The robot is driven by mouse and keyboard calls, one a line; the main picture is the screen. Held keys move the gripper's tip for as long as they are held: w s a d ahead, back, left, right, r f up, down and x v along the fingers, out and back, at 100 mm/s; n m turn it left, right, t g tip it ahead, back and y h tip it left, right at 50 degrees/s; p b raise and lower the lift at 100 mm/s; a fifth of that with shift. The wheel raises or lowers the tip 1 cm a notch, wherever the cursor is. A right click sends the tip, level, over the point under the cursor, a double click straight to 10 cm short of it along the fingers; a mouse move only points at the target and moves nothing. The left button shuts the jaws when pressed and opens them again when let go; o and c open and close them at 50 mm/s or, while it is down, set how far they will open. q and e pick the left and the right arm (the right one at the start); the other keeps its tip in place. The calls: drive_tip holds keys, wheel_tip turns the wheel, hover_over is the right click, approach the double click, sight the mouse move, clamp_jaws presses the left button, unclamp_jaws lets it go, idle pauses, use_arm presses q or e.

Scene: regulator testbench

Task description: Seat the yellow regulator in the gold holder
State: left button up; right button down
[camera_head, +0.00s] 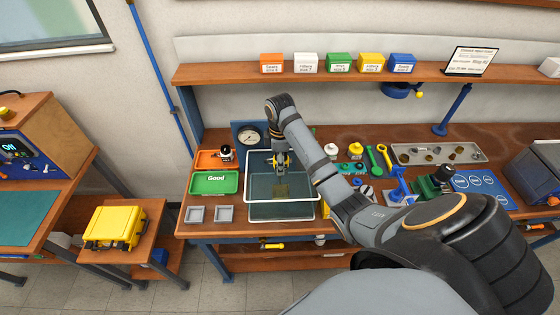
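My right arm reaches in from the lower right, and its gripper (282,163) points down over the clear tank (250,210). A small yellow part shows at the dark fingertips. It may be the yellow regulator, but it is too small to tell whether the fingers are shut on it. A gold-brown square block (281,191), which looks like the gold holder, sits in the tank just below the gripper, with a visible gap between. Another yellow-topped piece (355,150) stands on the bench right of my forearm. My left gripper is not in view.
A pressure gauge (248,135) stands behind the tank. An orange tray (206,160) holding a dark-and-white part and a green "Good" tray (203,184) lie left of it. Tools and fittings crowd the bench at right.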

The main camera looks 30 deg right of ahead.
wheel_tip(320, 180, down, 9)
idle(7.6)
